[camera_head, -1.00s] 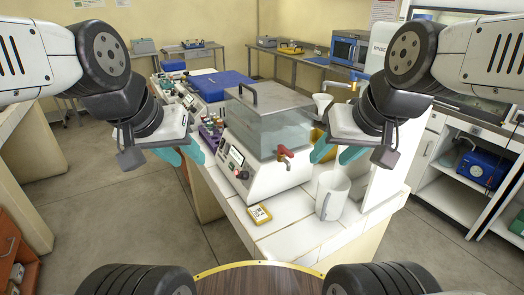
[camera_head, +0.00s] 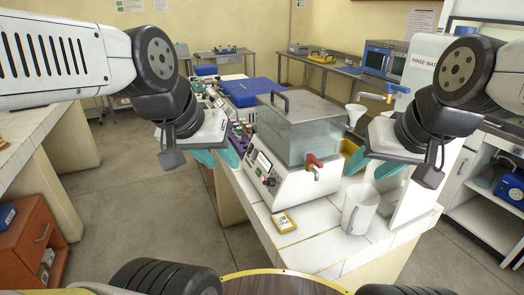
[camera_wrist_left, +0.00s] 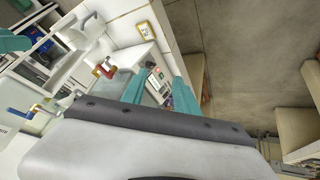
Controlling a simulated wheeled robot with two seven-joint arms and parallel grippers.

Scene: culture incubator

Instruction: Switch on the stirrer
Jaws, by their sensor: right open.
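No device is plainly marked as a stirrer, and I cannot tell which one it is. A white bench unit (camera_head: 285,187) has a clear lidded tank (camera_head: 300,140), a front panel (camera_head: 265,168) with a display and knobs, and a red-handled tap (camera_head: 314,164). Its panel also shows between my left fingers in the left wrist view (camera_wrist_left: 157,78). My left gripper (camera_head: 217,157) is open and empty, up and left of that panel in the picture. My right gripper (camera_head: 374,166) is open and empty, to the right of the tank.
A blue case (camera_head: 250,92) lies behind the tank. A blue device (camera_head: 511,185) sits in the right cabinet. Floor at the left is open.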

